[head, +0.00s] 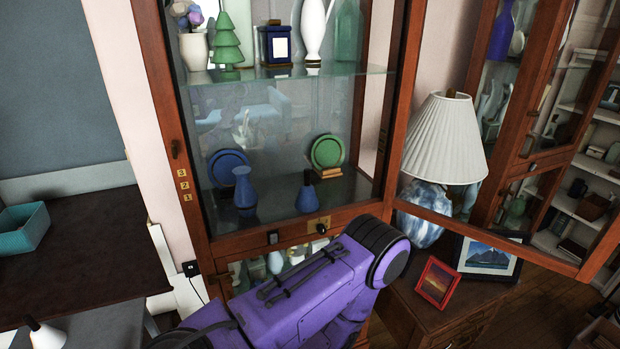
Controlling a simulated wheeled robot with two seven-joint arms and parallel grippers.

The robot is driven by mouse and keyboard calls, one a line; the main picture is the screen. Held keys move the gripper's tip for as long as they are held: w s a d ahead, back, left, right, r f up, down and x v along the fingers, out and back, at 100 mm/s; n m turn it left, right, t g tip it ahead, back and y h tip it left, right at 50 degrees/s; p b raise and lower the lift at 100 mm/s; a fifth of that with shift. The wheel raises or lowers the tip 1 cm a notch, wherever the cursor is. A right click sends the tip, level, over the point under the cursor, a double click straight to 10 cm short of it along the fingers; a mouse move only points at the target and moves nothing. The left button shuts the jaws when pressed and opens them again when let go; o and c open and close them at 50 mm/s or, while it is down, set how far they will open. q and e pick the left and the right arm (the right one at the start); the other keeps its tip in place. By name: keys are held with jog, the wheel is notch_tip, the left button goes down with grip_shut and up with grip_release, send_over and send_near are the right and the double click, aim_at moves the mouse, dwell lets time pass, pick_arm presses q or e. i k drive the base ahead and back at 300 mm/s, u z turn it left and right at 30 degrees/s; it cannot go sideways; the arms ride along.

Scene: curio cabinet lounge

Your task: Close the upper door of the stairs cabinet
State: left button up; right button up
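The tall wooden cabinet (160,90) stands in front of me, with glass shelves holding vases, plates and a green tree figure. The numbers 3, 2, 1 are on its left post. Its upper glass door (500,239) stands wide open, swung out to the right from the cabinet's right post. The door's bottom rail slants toward the lower right, and its outer edge is near the right side of the view. My purple arm crosses the bottom middle, in front of the cabinet's lower part. Neither gripper is in view.
A white pleated lamp (445,140) shows behind the door glass. A red picture frame (438,283) and a dark-framed picture (488,258) stand on a low wooden chest (415,305) at lower right. A dark table (90,250) with a teal box (24,228) is at left.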

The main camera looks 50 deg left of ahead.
aim_at(607, 238)
jog(key=i, duration=0.95)
jog(key=u, duration=2.1)
